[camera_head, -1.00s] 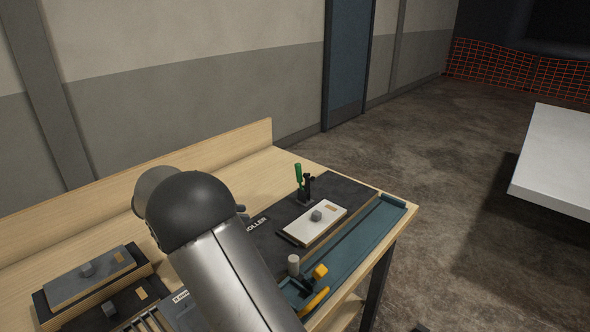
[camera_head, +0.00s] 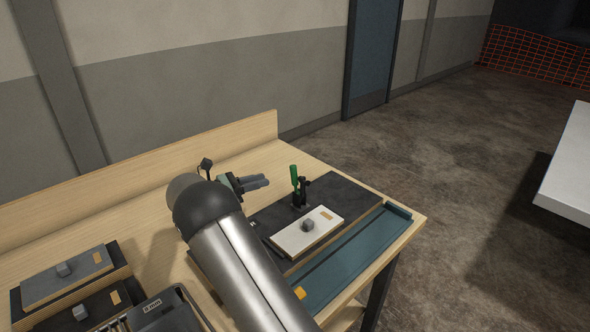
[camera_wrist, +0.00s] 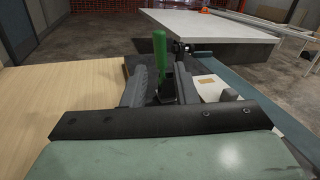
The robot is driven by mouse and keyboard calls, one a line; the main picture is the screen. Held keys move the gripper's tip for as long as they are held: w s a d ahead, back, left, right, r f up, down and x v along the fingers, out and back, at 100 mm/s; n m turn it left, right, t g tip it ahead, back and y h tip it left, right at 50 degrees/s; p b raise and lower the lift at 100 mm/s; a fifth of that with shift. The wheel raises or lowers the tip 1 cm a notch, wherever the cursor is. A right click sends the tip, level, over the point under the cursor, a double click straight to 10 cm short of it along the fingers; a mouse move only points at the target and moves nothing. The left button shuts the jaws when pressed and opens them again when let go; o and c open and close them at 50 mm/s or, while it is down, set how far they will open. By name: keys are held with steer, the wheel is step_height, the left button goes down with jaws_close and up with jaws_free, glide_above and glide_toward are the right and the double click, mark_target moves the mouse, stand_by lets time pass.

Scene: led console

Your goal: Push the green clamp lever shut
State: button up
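The green clamp lever (camera_head: 294,176) stands nearly upright on its black clamp base (camera_head: 301,200), at the back of the dark board. In the wrist view, the lever (camera_wrist: 160,48) rises straight ahead, beyond the gap between my fingertips. My gripper (camera_head: 266,181) is level, left of the lever, with its fingers pointing at it and a small space between. In the wrist view, the two dark fingers of my gripper (camera_wrist: 162,82) stand apart with nothing held. The lower clamp is partly hidden by the fingers there.
A white panel with a grey knob (camera_head: 290,238) lies in front of the clamp. A teal tray (camera_head: 345,262) runs along the table's right side. Grey and black panels (camera_head: 70,275) lie at the left. The wooden backboard (camera_head: 150,185) borders the table. Bare wood lies behind the board.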

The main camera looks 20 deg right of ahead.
mark_target(294, 172)
steer(key=d+p, duration=0.2)
steer(key=d, duration=0.9)
steer(key=shift+d, duration=0.2)
jaws_close()
